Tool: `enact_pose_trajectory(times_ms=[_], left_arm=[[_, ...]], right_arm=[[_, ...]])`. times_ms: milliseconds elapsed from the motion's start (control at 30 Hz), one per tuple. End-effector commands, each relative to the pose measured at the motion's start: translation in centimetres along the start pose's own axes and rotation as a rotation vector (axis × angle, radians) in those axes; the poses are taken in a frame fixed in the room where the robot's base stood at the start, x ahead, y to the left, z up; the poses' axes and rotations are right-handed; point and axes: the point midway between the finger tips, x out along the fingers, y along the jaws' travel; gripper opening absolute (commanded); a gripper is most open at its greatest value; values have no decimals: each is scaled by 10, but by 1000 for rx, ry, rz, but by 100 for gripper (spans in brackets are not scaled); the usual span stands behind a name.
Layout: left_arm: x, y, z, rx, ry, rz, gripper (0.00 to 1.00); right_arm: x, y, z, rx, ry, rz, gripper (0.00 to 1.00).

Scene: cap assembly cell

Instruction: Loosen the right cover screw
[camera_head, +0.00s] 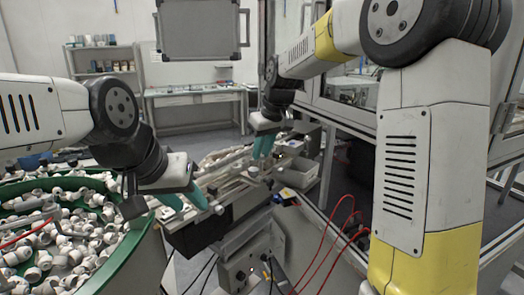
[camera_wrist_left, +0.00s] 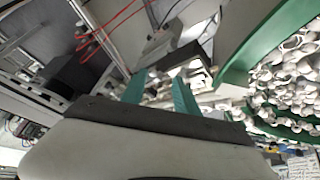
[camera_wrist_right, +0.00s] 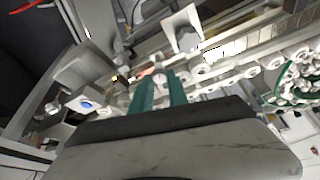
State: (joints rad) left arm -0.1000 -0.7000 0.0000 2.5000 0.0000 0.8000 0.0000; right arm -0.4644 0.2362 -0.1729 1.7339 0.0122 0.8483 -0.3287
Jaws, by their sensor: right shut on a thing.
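My right gripper (camera_head: 263,145) points down at the far part of the feeder rail assembly (camera_head: 222,178). In the right wrist view its teal fingers (camera_wrist_right: 160,82) are shut on a small pale round knob (camera_wrist_right: 159,75), which looks like the right cover screw; the fingers hide most of it. In the head view the screw is too small and covered to make out. My left gripper (camera_head: 186,199) hangs over the near end of the rail, beside the green bowl. Its fingers (camera_wrist_left: 158,85) are apart with nothing between them in the left wrist view.
A green-rimmed bowl (camera_head: 148,222) full of white caps stands at the left. A framed glass enclosure (camera_head: 345,95) borders the right.

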Motion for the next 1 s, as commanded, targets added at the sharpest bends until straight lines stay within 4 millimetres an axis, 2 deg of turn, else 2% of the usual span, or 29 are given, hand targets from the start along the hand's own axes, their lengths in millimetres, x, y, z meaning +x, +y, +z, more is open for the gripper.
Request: enact_pose_trajectory(times_ms=[600, 1000], left_arm=[[0, 0, 0, 0, 0, 0, 36], [0, 0, 0, 0, 0, 0, 36]], right_arm=[[0, -3, -2, 373, 3, 156, 0], [0, -3, -2, 457, 2, 190, 0]])
